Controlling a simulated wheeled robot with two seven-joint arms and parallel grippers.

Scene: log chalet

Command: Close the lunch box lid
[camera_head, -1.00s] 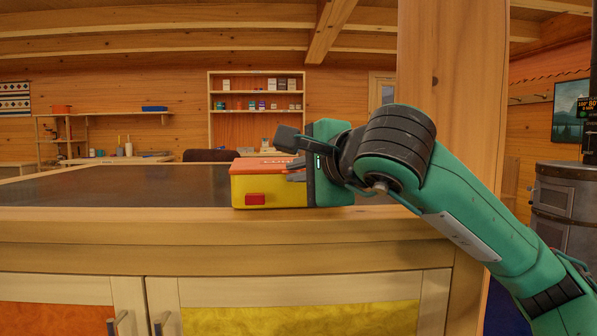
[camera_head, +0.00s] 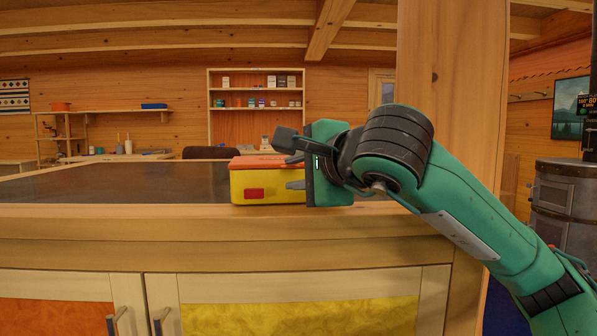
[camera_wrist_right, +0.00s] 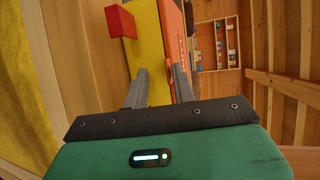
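The lunch box (camera_head: 272,188) is yellow with a red latch (camera_head: 254,193) on its front and stands on the counter near its front edge. Its orange lid (camera_head: 255,162) lies over the yellow body and looks nearly flat; any small gap is too fine to tell. My right gripper (camera_head: 287,162) is at the box's right end, one finger above the lid and the other by the body. In the right wrist view its fingers (camera_wrist_right: 160,78) are apart, with the yellow body (camera_wrist_right: 147,45) and orange lid (camera_wrist_right: 173,40) beyond them. My left gripper is out of view.
The dark counter top (camera_head: 120,185) is clear to the left of the box. A thick wooden post (camera_head: 450,80) stands right of the counter. Cabinet doors (camera_head: 300,305) lie below. Shelves (camera_head: 257,102) and a chair (camera_head: 210,153) are farther back.

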